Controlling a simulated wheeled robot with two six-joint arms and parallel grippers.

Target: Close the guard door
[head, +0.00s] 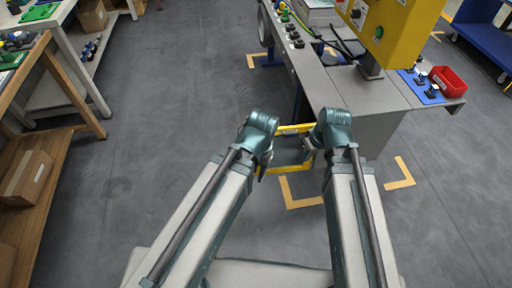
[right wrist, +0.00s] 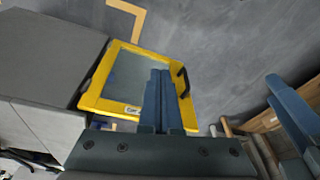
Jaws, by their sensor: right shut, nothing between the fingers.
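The guard door is a yellow frame (head: 294,168) around a dark pane. It stands out from the end of the grey machine (head: 345,97), swung open. In the right wrist view the door (right wrist: 93,99) has its hinge side against the grey cabinet and a black handle (right wrist: 184,82) near its free edge. My right gripper (head: 307,151) is shut and empty, its fingertips (right wrist: 161,76) in front of the pane; contact cannot be told. My left gripper (head: 264,164) is by the door's free side, its fingers partly hidden by its wrist.
A yellow control box (head: 400,30) stands on the machine. A blue mat (head: 425,94) and a red bin (head: 449,80) lie at its right end. Wooden benches stand at the left, one holding a cardboard box (head: 27,176). The floor between is clear, with yellow corner marks (head: 400,174).

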